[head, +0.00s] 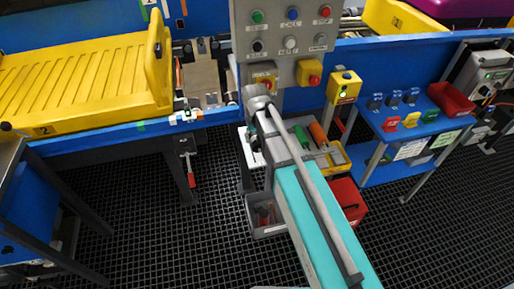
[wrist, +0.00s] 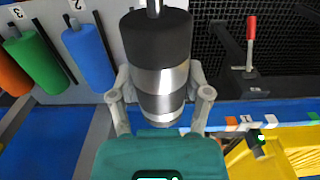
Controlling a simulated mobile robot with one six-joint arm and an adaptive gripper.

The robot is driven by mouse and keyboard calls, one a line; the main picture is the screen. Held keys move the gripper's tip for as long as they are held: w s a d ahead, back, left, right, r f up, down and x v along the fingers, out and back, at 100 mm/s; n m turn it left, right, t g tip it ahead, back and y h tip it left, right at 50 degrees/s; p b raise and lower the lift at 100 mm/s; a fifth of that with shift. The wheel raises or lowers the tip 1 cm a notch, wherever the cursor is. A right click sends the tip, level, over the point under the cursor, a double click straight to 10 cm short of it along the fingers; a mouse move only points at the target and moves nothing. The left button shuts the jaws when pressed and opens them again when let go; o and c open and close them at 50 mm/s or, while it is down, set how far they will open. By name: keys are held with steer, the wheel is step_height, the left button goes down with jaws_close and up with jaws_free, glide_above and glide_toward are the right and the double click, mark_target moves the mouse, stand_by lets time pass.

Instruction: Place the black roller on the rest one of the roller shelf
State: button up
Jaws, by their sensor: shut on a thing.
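My gripper (wrist: 160,88) is shut on the black roller (wrist: 155,38), which has a wide black sleeve and a bare metal lower part between the fingers. A thin metal shaft end sticks out beyond the sleeve. The pale plate of the roller shelf (wrist: 110,12) lies behind it, with labels 3 and 2 showing. A green roller (wrist: 38,62) is by label 3 and a blue roller (wrist: 88,56) by label 2. No label for rest one shows; the held roller covers part of the plate. In the head view my arm hides the gripper and the held roller.
An orange roller (wrist: 12,78) lies beyond the green one. A red-handled lever (wrist: 251,42) stands to the right in the wrist view. In the head view, a button panel (head: 285,55), a yellow tray (head: 85,85) and a blue side table (head: 400,132) surround the arm.

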steer(key=shift+w+d+f+b, duration=0.1)
steer(key=shift+w+f+b, duration=0.7)
steer(key=shift+f, duration=0.15)
steer(key=shift+w+f+b, duration=0.7)
steer(key=shift+w+f, duration=0.05)
steer(key=shift+f, duration=0.2)
steer(key=shift+w+f+b, duration=0.35)
steer(key=shift+f+b, duration=1.65)
steer(key=shift+f, duration=0.1)
steer(key=o, duration=1.4)
steer(key=shift+c, duration=0.2)
steer(key=shift+r, duration=0.2)
step_height(320, 180, up, 12)
steer(key=p, duration=1.2)
